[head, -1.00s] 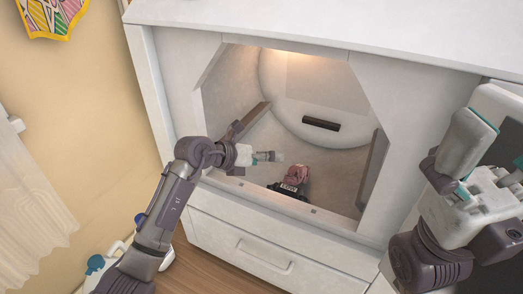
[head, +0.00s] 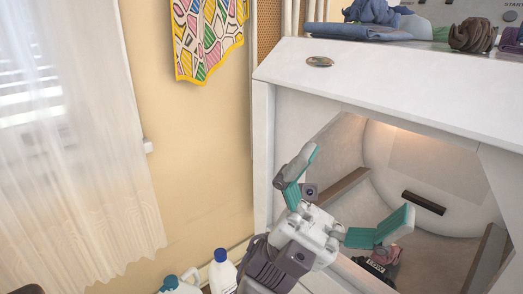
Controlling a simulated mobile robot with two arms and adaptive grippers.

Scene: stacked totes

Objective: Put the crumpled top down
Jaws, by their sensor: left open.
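A crumpled pink and black garment with white lettering (head: 383,266) lies low inside the opening of the white machine (head: 400,75). I take it for the crumpled top. My left gripper (head: 358,184) is open, its teal-padded fingers spread wide and nothing between them. It is in front of the opening, above and left of the garment in the picture, and apart from it. One finger partly overlaps the garment's upper edge in the view. My right gripper is out of view.
Bottles (head: 222,272) stand on the floor at lower left. A patterned cloth (head: 208,35) hangs on the wall.

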